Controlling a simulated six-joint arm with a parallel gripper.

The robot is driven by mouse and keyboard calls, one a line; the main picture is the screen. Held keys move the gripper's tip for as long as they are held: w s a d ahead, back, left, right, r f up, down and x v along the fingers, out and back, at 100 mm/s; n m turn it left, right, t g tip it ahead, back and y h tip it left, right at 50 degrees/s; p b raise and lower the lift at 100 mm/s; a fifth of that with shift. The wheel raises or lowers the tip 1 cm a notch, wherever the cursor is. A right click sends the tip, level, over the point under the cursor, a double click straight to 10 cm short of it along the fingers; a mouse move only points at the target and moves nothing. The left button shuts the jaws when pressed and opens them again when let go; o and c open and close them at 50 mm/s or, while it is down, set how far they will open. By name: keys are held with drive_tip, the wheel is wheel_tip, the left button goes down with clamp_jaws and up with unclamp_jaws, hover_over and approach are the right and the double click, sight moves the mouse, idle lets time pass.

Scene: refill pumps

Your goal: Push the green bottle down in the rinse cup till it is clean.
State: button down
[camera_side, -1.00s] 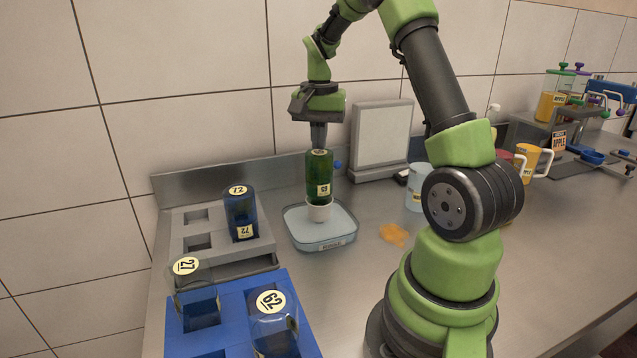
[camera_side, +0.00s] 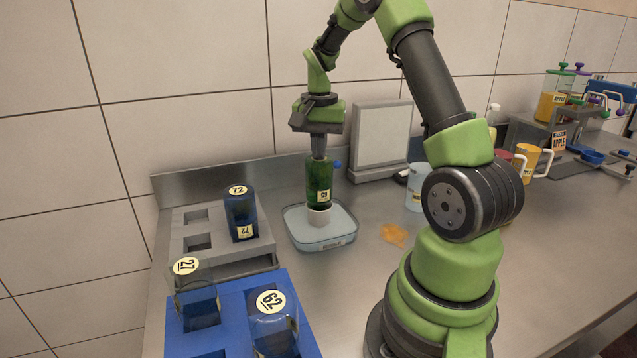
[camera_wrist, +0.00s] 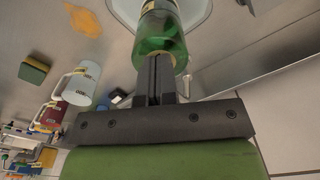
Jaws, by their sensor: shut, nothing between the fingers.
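The green bottle (camera_side: 319,182) stands upside down in the small white rinse cup (camera_side: 319,216), which sits in a clear shallow basin (camera_side: 341,238). The bottle's label shows on its side, and its neck is hidden in the cup. My gripper (camera_side: 319,155) is shut and empty, pointing down, with its fingertips at the bottle's upturned base. In the wrist view the shut fingers (camera_wrist: 153,68) reach to the green bottle (camera_wrist: 161,40); I cannot tell if they press on it.
A grey rack with blue bottle 72 (camera_side: 240,215) stands left of the basin. A blue rack (camera_side: 240,300) with bottles 27 (camera_side: 195,290) and 62 (camera_side: 273,322) is at front left. A white panel (camera_side: 382,137) stands behind.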

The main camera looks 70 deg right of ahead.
drive_tip(key=shift+r, duration=2.3)
drive_tip(key=shift+f, duration=2.55)
drive_tip(key=shift+r, duration=2.55)
